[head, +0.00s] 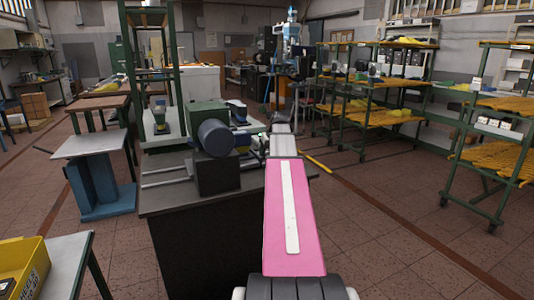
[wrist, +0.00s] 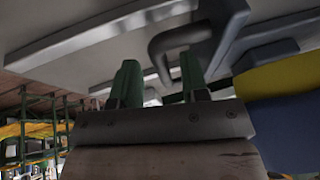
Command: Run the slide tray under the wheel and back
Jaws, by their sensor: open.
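In the wrist view, my gripper (wrist: 159,68) is open, its two green fingers apart. A dark grey bent handle (wrist: 168,40) shows just beyond and above the fingertips. I cannot tell whether it touches them. A broad light grey plate (wrist: 60,45), possibly the slide tray, spans the top of this view. In the head view, a machine with a green housing (head: 206,114) and a dark round drum (head: 216,138) stands on the bench. Two rails (head: 166,176) stick out to its left. I cannot make out the wheel for certain. My arm hides part of the bench's right side.
The dark bench (head: 190,240) stands left of my arm. A grey-topped stand with a blue base (head: 100,185) is farther left. A yellow bin (head: 22,268) sits at the lower left. Shelving carts (head: 375,90) line the right. The tiled floor at right is clear.

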